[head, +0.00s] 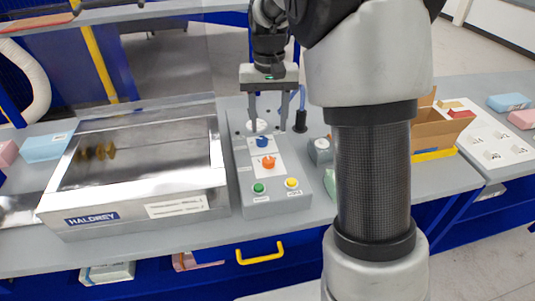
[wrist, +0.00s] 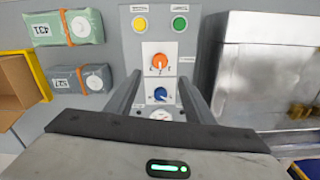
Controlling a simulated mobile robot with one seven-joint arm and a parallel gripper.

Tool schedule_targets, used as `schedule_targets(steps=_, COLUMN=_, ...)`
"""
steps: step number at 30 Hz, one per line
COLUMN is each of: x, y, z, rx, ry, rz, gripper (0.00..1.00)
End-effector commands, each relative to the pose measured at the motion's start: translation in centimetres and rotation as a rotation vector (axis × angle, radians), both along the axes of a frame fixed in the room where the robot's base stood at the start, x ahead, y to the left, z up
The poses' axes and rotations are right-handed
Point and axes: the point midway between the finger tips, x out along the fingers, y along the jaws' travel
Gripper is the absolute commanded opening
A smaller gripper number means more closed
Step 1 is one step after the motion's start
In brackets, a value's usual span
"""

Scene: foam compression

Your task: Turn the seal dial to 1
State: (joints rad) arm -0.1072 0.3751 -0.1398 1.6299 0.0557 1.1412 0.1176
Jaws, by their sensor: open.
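The grey control panel (head: 277,203) stands on the bench right of the metal machine. It carries an orange dial (head: 268,162) and a blue dial (head: 262,142); the small labels are unreadable, so I cannot tell which is the seal dial. In the wrist view the orange dial (wrist: 160,62) has a pale pointer mark and tick marks around it, and the blue dial (wrist: 160,94) is nearer my gripper. My gripper (head: 268,125) is open and empty, pointing down over the panel's back part. In the wrist view its fingers (wrist: 160,82) are either side of the blue dial, apparently not touching it.
A green button (head: 259,188) and a yellow button (head: 291,183) are at the panel's front. The metal HALDREY machine (head: 133,170) is left. An open cardboard box (head: 433,130) is right.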

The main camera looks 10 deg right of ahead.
Motion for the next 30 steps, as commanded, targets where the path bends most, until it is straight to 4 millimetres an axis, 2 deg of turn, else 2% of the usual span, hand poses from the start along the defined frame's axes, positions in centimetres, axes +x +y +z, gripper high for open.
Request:
schedule_targets(steps=1, x=-0.1, y=0.0, z=-1.4, rx=0.0, ry=0.004, rz=0.0, gripper=0.48)
schedule_targets(steps=9, x=-0.2, y=0.0, z=-7.2, rx=0.0, ry=0.005, rz=-0.001, gripper=0.48)
schedule_targets(steps=15, x=-0.1, y=0.0, z=-10.5, rx=0.0, ry=0.002, rz=0.0, gripper=0.48)
schedule_targets(steps=21, x=0.0, y=0.0, z=-11.9, rx=0.0, ry=0.0, rz=0.0, gripper=0.48)
schedule_targets(steps=30, x=0.0, y=0.0, z=-12.1, rx=0.0, ry=-0.001, rz=0.0, gripper=0.48)
